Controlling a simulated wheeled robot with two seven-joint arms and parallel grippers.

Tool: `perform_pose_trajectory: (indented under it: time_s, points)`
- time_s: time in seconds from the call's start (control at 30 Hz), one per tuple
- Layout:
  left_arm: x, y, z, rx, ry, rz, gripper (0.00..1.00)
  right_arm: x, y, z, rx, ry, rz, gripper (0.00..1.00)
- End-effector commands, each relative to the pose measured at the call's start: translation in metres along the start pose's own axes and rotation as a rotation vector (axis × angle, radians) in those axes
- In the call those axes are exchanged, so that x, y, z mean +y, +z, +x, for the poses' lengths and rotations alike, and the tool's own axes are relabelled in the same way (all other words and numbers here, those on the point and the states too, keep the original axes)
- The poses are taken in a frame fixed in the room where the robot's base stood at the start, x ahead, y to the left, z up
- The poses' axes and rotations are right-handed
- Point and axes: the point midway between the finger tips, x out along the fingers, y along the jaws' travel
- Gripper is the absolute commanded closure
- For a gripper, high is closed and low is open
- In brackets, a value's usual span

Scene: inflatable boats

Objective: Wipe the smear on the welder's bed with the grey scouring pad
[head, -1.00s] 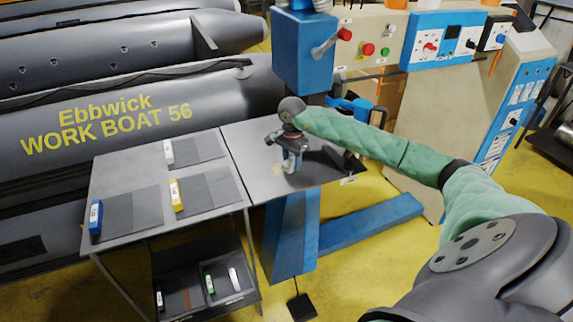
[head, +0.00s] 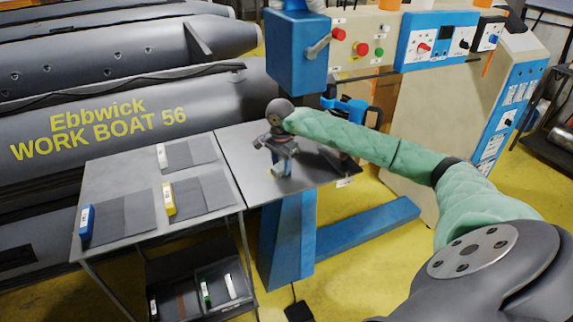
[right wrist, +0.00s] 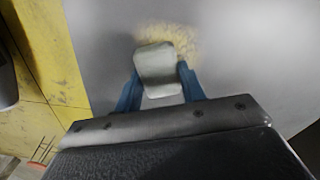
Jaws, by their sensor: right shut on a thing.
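My right gripper (head: 281,168) points down over the grey welder's bed (head: 235,160). In the right wrist view its blue fingers are shut on the scouring pad (right wrist: 158,66), a small pale grey block with rounded corners. The smear (right wrist: 182,42), a yellowish blotch on the bed (right wrist: 105,40), shows beyond and to the right of the pad, which covers part of it. The pad is at or very close to the bed; I cannot tell whether it touches. In the head view the gripper largely hides the pad, and the smear is not clear. My left gripper is not in view.
A side table (head: 120,165) with grey patches and blue, yellow and white labelled blocks adjoins the bed on the left. The blue welder head (head: 296,50) hangs just behind my right gripper. The grey work boat (head: 100,125) lies behind. A pedal (head: 299,311) is on the floor.

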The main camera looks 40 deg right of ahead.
Motion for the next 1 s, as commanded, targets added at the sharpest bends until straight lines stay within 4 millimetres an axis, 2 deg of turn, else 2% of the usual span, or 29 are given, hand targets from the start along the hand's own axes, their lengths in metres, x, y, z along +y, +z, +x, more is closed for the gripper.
perform_pose_trajectory:
  time_s: [0.33,0.73,1.0]
  points:
    - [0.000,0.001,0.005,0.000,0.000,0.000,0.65,-0.004,0.013,0.004,-0.002,0.003,-0.001,0.78]
    - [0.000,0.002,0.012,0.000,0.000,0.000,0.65,-0.015,0.040,0.002,-0.003,0.002,-0.003,0.78]
    - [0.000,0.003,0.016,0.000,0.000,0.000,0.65,-0.021,0.041,0.002,-0.002,0.002,0.000,0.78]
